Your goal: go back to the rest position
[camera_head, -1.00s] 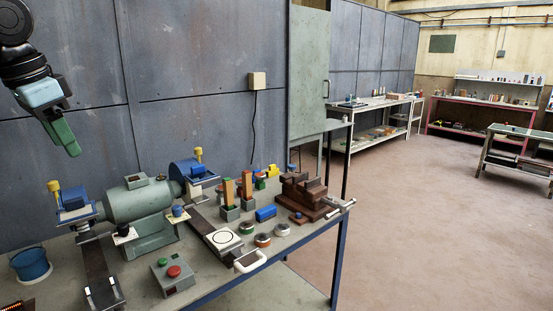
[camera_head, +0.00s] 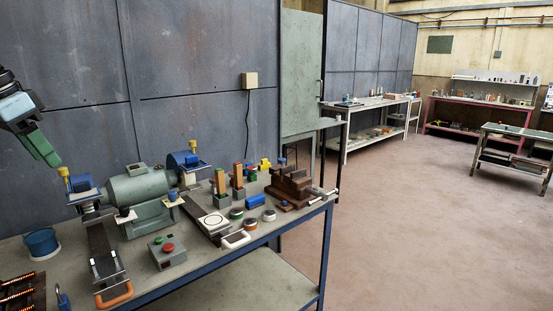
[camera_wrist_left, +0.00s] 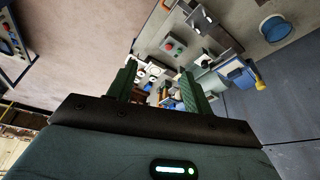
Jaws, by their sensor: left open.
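My left gripper (camera_head: 45,150) hangs in the air at the left of the head view, in front of the grey wall panels and above the workbench. Its green fingers point down and to the right. In the left wrist view its two green fingers (camera_wrist_left: 158,90) stand apart with nothing held between them. The bench and its machine show beyond them, at a distance. My right gripper is in neither view.
The workbench (camera_head: 265,275) carries a green grinder (camera_head: 140,190), a button box (camera_head: 167,252), a blue tub (camera_head: 42,243) and brown stepped blocks (camera_head: 292,187). The floor (camera_head: 420,220) to the right is open, with a glass-topped table (camera_head: 515,150) beyond.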

